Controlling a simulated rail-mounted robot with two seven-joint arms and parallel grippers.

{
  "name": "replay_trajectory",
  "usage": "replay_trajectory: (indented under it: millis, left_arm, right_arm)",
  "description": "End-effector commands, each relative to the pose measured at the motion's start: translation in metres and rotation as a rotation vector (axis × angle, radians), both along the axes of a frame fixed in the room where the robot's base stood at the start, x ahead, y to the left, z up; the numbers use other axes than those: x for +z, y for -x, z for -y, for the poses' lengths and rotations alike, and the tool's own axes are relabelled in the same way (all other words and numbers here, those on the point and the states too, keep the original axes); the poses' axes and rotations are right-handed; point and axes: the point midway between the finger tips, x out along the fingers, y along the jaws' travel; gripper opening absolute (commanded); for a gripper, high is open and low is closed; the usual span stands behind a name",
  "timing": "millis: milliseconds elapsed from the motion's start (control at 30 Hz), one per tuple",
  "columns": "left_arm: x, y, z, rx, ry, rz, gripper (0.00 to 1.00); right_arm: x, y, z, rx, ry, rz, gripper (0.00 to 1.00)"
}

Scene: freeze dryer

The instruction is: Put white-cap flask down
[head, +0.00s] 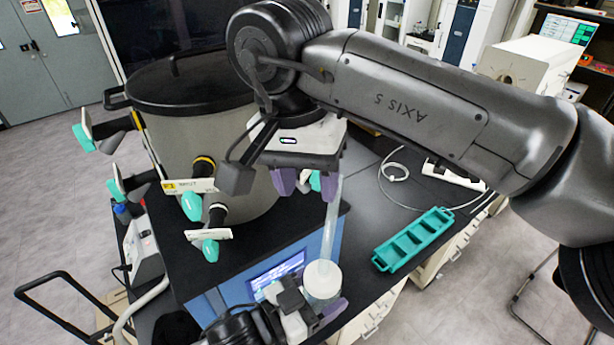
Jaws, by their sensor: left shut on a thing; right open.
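The white-cap flask (322,280) is at the lower middle of the head view, in front of the freeze dryer's blue front panel. A clear tube-like part rises from it towards my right gripper. My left gripper (318,306) is shut on the flask from below; one purple fingertip shows at its right side. The flask's lower part is hidden by the gripper. My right gripper (306,183) hangs above, beside the dryer's drum, with its purple fingers apart. A teal bit shows between those fingers; I cannot tell whether they touch anything.
The freeze dryer drum (228,135) has several side ports with teal-handled valves (192,206). A teal rack (413,240) with empty compartments lies on the dark bench (372,205) to the right. A white cable (395,165) lies behind it. Bench around the rack is mostly clear.

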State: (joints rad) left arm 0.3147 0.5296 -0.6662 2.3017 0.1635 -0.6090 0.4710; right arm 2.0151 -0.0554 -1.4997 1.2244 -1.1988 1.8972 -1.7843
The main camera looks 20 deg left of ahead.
Motion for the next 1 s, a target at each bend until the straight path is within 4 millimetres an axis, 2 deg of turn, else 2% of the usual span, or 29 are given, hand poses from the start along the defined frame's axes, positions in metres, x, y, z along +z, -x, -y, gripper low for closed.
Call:
replay_trajectory:
  millis: [167,700,1000]
  left_arm:
    - [0.000,0.000,0.000,0.000,0.001,0.001,0.41]
    - [0.001,0.000,0.000,0.000,0.001,0.001,0.41]
    - [0.001,0.000,0.000,0.000,0.001,0.001,0.41]
  right_arm:
    - [-0.012,0.000,0.001,0.034,-0.002,-0.006,0.49]
    - [-0.093,0.000,0.013,0.031,-0.003,-0.007,0.49]
    - [-0.116,0.000,0.016,0.031,-0.003,-0.004,0.49]
